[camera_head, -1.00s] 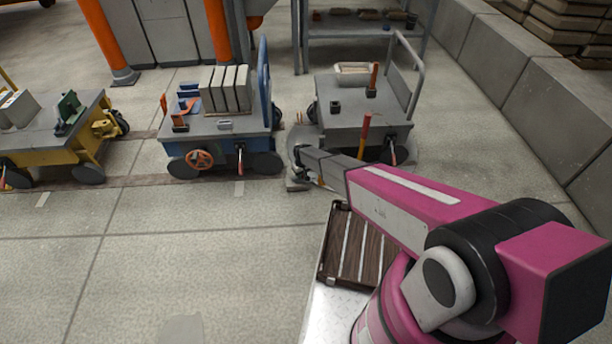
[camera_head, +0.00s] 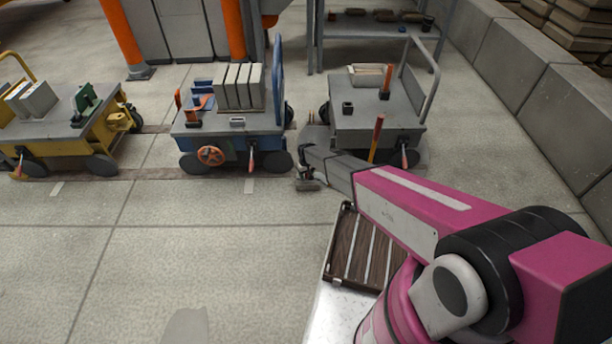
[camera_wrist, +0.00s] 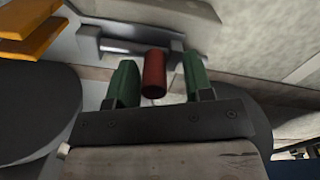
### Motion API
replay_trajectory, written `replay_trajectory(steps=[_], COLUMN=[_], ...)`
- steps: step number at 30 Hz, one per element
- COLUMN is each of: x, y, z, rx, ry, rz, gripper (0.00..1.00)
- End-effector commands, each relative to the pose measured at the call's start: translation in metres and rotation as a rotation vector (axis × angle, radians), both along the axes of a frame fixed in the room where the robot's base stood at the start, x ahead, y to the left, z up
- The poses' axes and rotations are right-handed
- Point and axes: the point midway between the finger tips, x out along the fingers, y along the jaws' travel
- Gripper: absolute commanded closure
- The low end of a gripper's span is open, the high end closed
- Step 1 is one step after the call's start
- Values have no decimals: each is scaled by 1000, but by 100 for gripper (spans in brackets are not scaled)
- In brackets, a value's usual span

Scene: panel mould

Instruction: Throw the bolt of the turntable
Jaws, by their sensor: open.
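In the wrist view, a short red cylindrical knob (camera_wrist: 154,72), which looks like the bolt's handle, stands in front of a grey metal bracket (camera_wrist: 140,38). My gripper (camera_wrist: 162,78) has its two green fingers apart, one on each side of the knob, with a visible gap on both sides. Whether the bolt is thrown cannot be told. In the head view, my gripper (camera_head: 308,180) is low near the floor, between the blue cart and the grey cart. A grey round plate (camera_head: 316,132), perhaps the turntable, is partly hidden behind my arm.
A blue cart (camera_head: 225,122) with grey slabs stands left of my gripper. A grey cart (camera_head: 380,118) and an upright red-topped lever (camera_head: 378,135) stand right. A yellow cart (camera_head: 100,130) is at far left. Orange bars (camera_wrist: 30,30) show in the wrist view.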

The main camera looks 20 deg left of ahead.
Motion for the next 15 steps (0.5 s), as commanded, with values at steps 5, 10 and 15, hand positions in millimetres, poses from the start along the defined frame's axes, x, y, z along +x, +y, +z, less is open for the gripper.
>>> replay_trajectory(steps=[5,10,15], x=[-1,-2,-2], y=[-1,-1,0], z=[22,53,84], rx=[1,1,1], ry=[-1,-1,-2], rz=[0,0,0], gripper=[53,53,53])
